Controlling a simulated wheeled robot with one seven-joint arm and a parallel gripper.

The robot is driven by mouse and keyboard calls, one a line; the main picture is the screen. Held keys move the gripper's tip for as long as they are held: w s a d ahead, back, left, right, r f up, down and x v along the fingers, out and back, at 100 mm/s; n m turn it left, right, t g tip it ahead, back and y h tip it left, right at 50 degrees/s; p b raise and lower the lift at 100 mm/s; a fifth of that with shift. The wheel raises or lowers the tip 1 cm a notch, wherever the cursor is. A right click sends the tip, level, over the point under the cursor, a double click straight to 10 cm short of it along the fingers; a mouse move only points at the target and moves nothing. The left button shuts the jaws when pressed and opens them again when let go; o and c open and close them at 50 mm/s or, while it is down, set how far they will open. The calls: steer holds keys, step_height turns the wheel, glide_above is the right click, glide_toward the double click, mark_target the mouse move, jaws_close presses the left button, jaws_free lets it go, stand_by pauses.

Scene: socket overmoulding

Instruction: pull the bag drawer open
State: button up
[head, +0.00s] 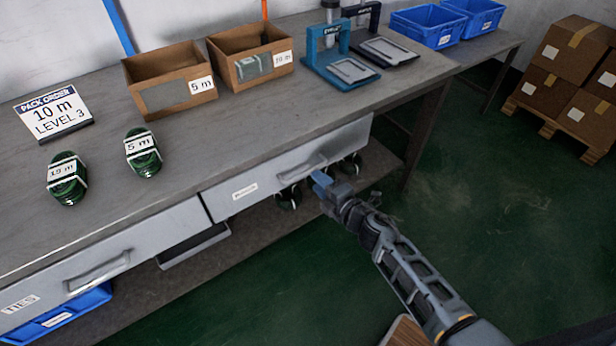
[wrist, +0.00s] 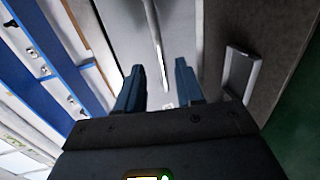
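The bench has two grey drawers. The right drawer (head: 270,178) appears closed; its small label is too blurred to read, so I cannot confirm it is the bag drawer. Its bar handle (head: 303,170) sits low on the front. My gripper (head: 322,180) is in front of this drawer, just right of the handle. In the wrist view my gripper (wrist: 158,85) has its two blue fingers apart with nothing held between them.
The left drawer (head: 100,262) is labelled TIES. Green coils (head: 143,153) and cardboard boxes (head: 170,85) stand on the bench top. Several dark coils (head: 289,196) lie on the lower shelf. Green floor (head: 470,220) is clear to the right.

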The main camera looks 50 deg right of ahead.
steer(key=shift+b+x, duration=0.3)
steer(key=shift+x, duration=2.35)
steer(key=shift+c, duration=0.2)
jaws_close()
